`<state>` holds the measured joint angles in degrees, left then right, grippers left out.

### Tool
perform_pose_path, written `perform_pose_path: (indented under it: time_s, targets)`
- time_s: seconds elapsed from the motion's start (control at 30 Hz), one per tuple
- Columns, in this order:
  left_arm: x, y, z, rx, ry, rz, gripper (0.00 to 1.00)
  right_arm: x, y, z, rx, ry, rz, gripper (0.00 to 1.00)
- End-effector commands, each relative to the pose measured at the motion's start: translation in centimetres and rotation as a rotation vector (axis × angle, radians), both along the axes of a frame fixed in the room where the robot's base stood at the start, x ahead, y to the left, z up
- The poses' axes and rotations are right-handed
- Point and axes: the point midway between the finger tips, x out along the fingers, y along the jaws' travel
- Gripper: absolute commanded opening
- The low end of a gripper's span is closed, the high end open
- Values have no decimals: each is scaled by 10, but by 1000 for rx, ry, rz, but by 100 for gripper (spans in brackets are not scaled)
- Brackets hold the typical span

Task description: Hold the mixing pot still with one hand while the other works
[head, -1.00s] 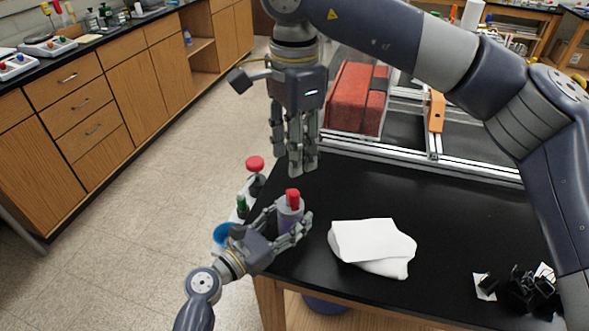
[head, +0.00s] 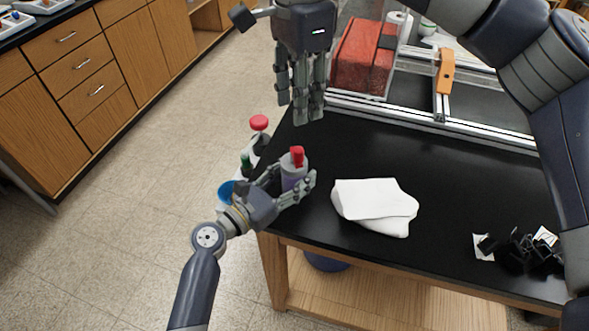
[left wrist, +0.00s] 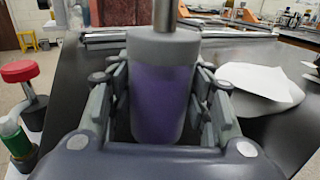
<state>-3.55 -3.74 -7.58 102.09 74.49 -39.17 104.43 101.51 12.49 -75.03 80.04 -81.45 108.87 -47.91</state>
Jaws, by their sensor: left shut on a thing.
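The mixing pot (head: 291,180), grey with a purple side, stands upright near the left edge of the black table, with a red piece (head: 297,157) at its top. My left gripper (head: 287,191) is shut around the pot from the near-left side. In the left wrist view the pot (left wrist: 162,95) sits between the fingers (left wrist: 163,100), and a metal rod (left wrist: 176,16) rises from its top. My right gripper (head: 308,118) hangs above and behind the pot, fingers pointing down, spread apart and empty.
A white folded cloth (head: 374,205) lies right of the pot. Aluminium rails and a red block (head: 363,57) are behind. The middle right table (head: 470,180) is bare.

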Motion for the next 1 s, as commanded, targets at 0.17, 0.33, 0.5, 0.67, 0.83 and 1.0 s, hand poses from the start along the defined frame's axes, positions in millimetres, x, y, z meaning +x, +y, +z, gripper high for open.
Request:
perform_pose_path:
  time_s: [0.17, 0.33, 0.5, 0.67, 0.83, 1.0]
  targets:
    - [0, 0, 0, 1, 1, 0, 58, 0, 0, 0, 0, 0, 0, 37]
    - [0, 0, 0, 0, 0, 0, 70, 0, 0, 0, 0, 0, 0, 37]
    - [0, 0, 0, 0, 0, 0, 70, 0, 0, 0, 0, 0, 0, 37]
    - [-4, 5, -1, 1, 2, 1, 70, 0, 0, 0, 0, 0, 0, 37]
    - [-24, 24, -1, 4, 2, 0, 70, 0, 0, 0, 0, 0, 0, 37]
    - [-51, 51, -2, 4, 4, 0, 70, 0, 0, 0, 0, 0, 0, 37]
